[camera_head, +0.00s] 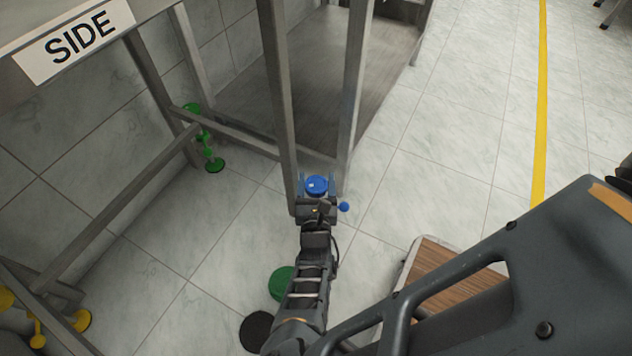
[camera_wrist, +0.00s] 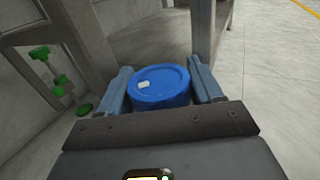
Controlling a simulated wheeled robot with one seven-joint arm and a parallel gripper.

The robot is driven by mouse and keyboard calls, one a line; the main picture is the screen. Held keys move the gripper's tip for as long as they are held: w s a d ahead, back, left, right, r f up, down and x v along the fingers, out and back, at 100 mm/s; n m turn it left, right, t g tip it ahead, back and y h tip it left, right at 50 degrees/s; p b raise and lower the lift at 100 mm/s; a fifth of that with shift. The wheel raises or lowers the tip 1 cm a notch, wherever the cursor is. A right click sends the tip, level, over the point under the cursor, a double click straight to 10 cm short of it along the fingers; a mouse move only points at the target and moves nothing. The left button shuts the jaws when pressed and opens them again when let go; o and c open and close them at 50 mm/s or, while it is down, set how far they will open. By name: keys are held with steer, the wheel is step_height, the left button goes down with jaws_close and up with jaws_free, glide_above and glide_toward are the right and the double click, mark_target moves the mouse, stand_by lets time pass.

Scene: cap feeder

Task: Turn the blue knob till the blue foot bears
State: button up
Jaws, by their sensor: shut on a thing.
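The blue knob (camera_head: 316,182) is at the lower end of the nearest leg of the metal frame. In the wrist view the round blue knob (camera_wrist: 158,88) has a raised rim and a small white mark on its top, left of the middle. My gripper (camera_head: 315,190) is at the knob from the near side, shut on it with one finger on each side. In the wrist view, the grey-blue fingers of my gripper (camera_wrist: 162,88) flank it.
Metal legs (camera_head: 278,100) rise close beyond the knob. A green knob and foot (camera_head: 215,165) stand further left; yellow ones (camera_head: 80,320) are at the lower left. A green disc (camera_head: 281,283) and a wood-topped item (camera_head: 450,275) are nearer.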

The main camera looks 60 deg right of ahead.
mark_target(314, 196)
steer(key=shift+s+d+f+m+g+h, duration=0.15)
steer(key=shift+s+m+g+h, duration=0.15)
steer(key=shift+m+g, duration=0.45)
steer(key=shift+s+d+f+m+g+h, duration=0.15)
steer(key=shift+s+m+g+h, duration=0.15)
steer(key=shift+g, duration=0.75)
steer(key=shift+r, duration=0.1)
steer(key=shift+w+d+r+m+g, duration=0.1)
steer(key=shift+w+r+m+g, duration=0.15)
steer(key=shift+m+g, duration=0.2)
steer(key=o, duration=1)
steer(key=shift+w, duration=0.15)
steer(key=shift+c, duration=0.2)
steer(key=shift+v, duration=4)
steer(key=shift+w+f, duration=0.1)
steer(key=shift+f, duration=0.05)
